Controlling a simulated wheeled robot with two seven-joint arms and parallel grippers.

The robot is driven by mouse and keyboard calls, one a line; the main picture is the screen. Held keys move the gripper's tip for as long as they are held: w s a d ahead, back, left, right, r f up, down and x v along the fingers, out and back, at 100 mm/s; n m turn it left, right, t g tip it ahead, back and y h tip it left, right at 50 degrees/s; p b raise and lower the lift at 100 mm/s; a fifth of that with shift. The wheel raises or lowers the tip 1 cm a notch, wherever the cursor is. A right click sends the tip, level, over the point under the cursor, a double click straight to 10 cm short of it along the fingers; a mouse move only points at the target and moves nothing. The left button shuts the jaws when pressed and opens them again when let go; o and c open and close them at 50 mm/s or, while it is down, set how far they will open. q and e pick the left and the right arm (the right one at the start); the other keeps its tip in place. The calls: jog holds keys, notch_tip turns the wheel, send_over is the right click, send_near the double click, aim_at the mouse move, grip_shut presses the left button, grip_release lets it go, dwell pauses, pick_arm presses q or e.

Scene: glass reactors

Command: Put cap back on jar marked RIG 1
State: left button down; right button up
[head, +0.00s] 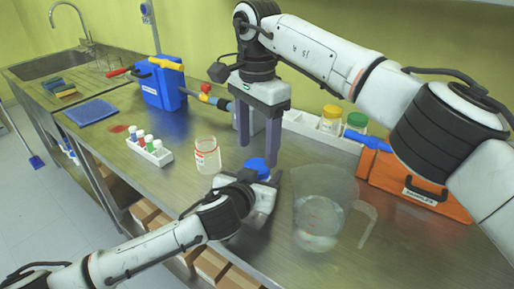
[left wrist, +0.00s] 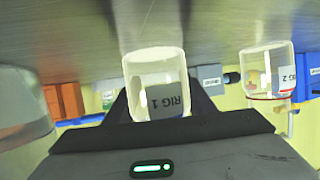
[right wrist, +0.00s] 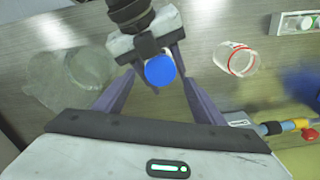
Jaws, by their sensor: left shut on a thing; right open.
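The clear jar marked RIG 1 (left wrist: 163,72) is held between the fingers of my left gripper (left wrist: 160,100), which shows upside down in the left wrist view. In the head view, the left gripper (head: 262,188) is low over the bench. A blue cap (head: 257,168) shows at the jar's top; it also shows from above in the right wrist view (right wrist: 160,70). I cannot tell whether it is fully seated. My right gripper (head: 260,160) is open and points down just above the cap. Its fingers (right wrist: 150,72) are apart, on either side of the cap.
An open jar marked RIG 2 (head: 207,157) with a red ring stands to the left. A clear pitcher (head: 318,222) is close on the right. A rack of small vials (head: 150,150), a blue container (head: 160,85) and an orange case (head: 410,188) stand farther out. Bare bench lies in between.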

aim_at(257, 166)
jog(key=shift+c, duration=0.4)
jog(key=shift+r+n, duration=1.6)
jog(key=shift+r, duration=0.2)
jog(key=shift+f, duration=0.1)
jog(key=shift+f, duration=3.95)
jog(key=c, duration=1.1)
jog(key=m, duration=0.3)
